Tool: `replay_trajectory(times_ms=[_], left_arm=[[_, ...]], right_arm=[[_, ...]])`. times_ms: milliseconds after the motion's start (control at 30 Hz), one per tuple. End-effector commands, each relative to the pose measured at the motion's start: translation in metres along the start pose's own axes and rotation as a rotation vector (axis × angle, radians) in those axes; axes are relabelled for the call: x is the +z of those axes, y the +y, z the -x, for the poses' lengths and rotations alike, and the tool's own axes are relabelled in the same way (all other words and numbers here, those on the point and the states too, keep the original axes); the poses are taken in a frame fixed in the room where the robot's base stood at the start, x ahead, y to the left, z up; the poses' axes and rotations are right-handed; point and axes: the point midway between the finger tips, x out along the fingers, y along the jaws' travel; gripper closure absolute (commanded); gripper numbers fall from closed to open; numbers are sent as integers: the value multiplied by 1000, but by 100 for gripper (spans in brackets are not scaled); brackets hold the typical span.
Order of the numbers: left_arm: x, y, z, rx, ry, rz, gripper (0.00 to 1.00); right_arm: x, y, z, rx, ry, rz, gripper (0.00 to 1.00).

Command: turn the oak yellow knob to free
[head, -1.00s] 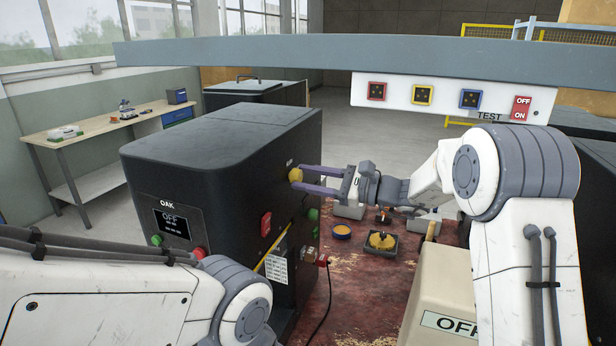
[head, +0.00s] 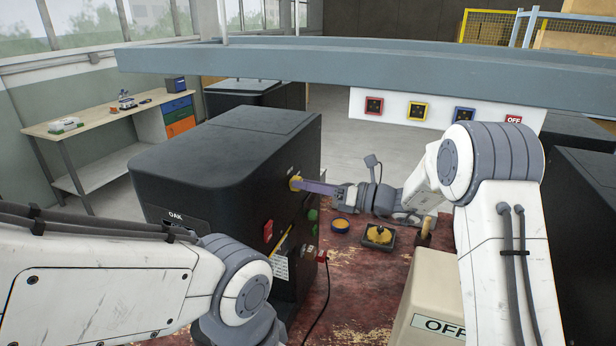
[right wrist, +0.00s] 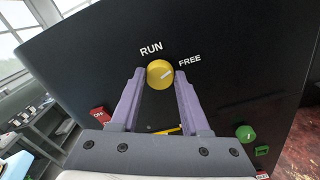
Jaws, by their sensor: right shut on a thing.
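The yellow knob (head: 295,182) sits on the side face of the black OAK machine (head: 215,165). In the right wrist view the knob (right wrist: 159,73) lies between my two purple fingertips, and its pale pointer mark slants up and right towards the word FREE (right wrist: 190,61). The word RUN (right wrist: 151,49) stands above the knob. My right gripper (head: 299,184) is shut on the knob, its fingers seen nearly edge-on in the head view. My left arm shows at the lower left, but its gripper is out of view.
A red switch (head: 268,231) and a green button (head: 312,214) sit below the knob on the same face. A yellow knob on a dark base (head: 379,236) lies on the worn red surface. A grey beam (head: 380,78) crosses above.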

Motion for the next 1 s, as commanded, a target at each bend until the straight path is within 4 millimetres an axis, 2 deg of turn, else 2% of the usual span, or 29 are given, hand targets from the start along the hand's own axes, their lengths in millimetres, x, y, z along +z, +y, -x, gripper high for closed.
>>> replay_trajectory(times_ms=[33,200,500,1000], left_arm=[[0,1,9,0,0,-1,100],[-1,2,20,0,0,-4,100],[-2,2,32,0,0,-6,100],[-2,3,35,0,0,-7,100]], right_arm=[[3,1,0,-1,2,-44,100],[2,1,0,-1,1,-173,100],[1,0,0,-1,0,-320,100],[0,-1,0,-1,-1,-370,100]])
